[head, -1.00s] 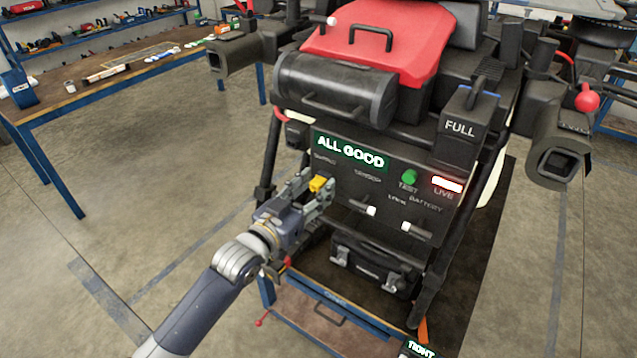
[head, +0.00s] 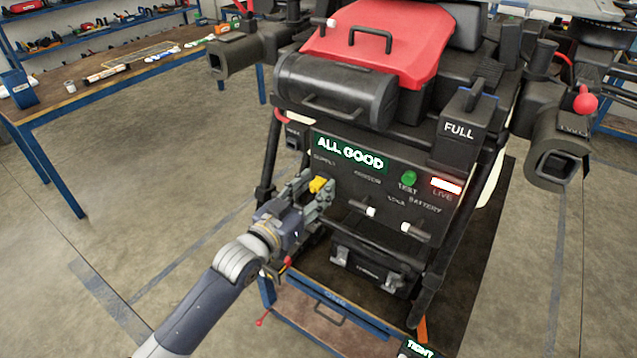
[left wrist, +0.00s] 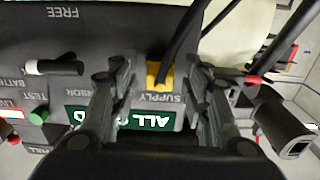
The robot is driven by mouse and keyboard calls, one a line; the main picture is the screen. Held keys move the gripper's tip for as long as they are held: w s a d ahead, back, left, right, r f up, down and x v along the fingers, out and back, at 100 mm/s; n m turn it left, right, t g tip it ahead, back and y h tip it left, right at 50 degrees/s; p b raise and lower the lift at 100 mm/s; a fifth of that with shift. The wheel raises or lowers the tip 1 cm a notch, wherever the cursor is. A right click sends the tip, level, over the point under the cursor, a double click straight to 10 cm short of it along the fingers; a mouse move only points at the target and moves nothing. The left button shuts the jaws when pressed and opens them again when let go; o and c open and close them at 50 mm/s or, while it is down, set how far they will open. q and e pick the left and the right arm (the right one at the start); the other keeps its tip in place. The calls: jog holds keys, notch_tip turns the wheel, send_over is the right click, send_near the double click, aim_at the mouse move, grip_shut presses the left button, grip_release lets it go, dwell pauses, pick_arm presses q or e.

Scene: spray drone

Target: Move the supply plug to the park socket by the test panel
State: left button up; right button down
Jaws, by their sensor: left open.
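The yellow supply plug (head: 319,184) sits at the left end of the dark test panel (head: 345,180), by the SUPPLY label. In the left wrist view the yellow plug (left wrist: 159,74) lies between the fingers, with a dark cable running from it. My left gripper (head: 316,190) is open around the plug, and gaps show on both sides of it. The panel has a lit ALL GOOD sign (head: 350,152), a green TEST button (head: 409,178) and white-ended plugs or levers (head: 370,211). I cannot make out the park socket. My right gripper is not in view.
The drone's red-topped tank (head: 375,45) and black cylinder (head: 335,88) overhang the panel. A black case (head: 365,262) sits below it. Dark nozzles (head: 232,58) stick out at the sides. A workbench (head: 100,80) stands at left; the floor between is clear.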

pick_arm(q)
grip_shut()
jog(key=shift+s+a, duration=0.1)
jog(key=shift+p+v, duration=0.65)
jog(key=shift+v, duration=0.4)
jog(key=shift+p+v, duration=0.8)
jog(key=shift+v, duration=1.05)
